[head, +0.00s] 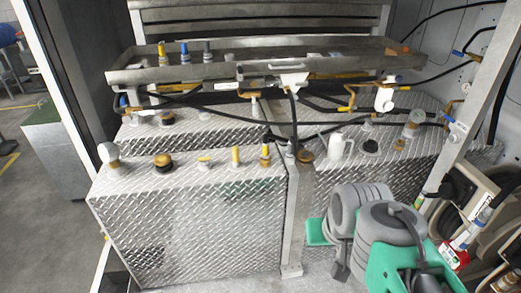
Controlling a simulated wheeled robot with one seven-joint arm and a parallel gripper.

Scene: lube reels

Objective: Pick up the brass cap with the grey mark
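On the metal tray stand three small upright brass fittings with coloured tops. The right one, a brass cap with a dark grey top (207,51), best matches the grey mark. Left of it are a blue-topped one (185,52) and a yellow-topped one (162,52). The marks are small, so I cannot be sure which is meant. I see no gripper fingers, and nothing holds the caps.
The tray (135,76) spans the back above diamond-plate tanks (190,220). Black hoses (220,108) run under it. A bulky grey and green assembly (375,225) fills the lower right.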

